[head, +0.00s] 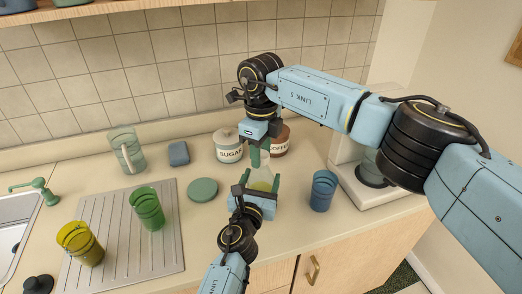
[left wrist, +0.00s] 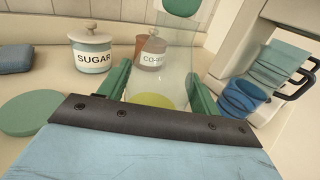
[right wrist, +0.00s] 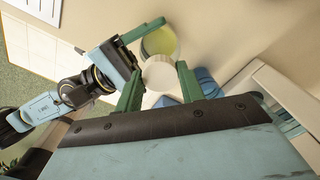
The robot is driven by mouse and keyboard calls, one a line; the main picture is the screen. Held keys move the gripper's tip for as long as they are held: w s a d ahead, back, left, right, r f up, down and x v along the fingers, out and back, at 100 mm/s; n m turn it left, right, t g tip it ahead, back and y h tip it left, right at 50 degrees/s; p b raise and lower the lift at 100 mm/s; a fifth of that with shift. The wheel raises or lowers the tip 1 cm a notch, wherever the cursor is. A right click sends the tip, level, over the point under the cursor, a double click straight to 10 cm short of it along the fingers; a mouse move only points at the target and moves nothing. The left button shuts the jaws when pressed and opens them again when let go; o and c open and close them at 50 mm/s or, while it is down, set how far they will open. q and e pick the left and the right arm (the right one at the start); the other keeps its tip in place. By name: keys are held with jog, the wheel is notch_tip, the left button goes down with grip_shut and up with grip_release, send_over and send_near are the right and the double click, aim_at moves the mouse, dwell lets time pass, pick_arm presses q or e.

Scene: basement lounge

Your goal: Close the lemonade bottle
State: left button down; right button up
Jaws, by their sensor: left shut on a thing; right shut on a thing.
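The lemonade bottle (head: 262,178) is clear with yellow liquid at its bottom and stands upright near the counter's middle. It also shows in the left wrist view (left wrist: 165,60). My left gripper (head: 260,187) is shut around its lower body. My right gripper (head: 258,157) is above the bottle, pointing down. In the right wrist view its green fingers are shut on a pale round cap (right wrist: 160,75), with the bottle's yellow bottom (right wrist: 159,41) showing beyond. The bottle's mouth is hidden there, so I cannot tell whether the cap touches it.
A blue cup (head: 323,190) and a coffee machine (head: 370,190) stand to the right. The sugar jar (head: 229,147) and coffee jar (head: 281,140) are behind. A green disc (head: 202,190), blue sponge (head: 179,153), clear pitcher (head: 126,150), green cup (head: 147,208) and yellow cup (head: 80,243) are left.

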jog(key=o, duration=1.2)
jog(key=shift+c, duration=0.2)
notch_tip(320, 180, up, 12)
pick_arm(q)
jog(key=shift+c, duration=1.2)
grip_release()
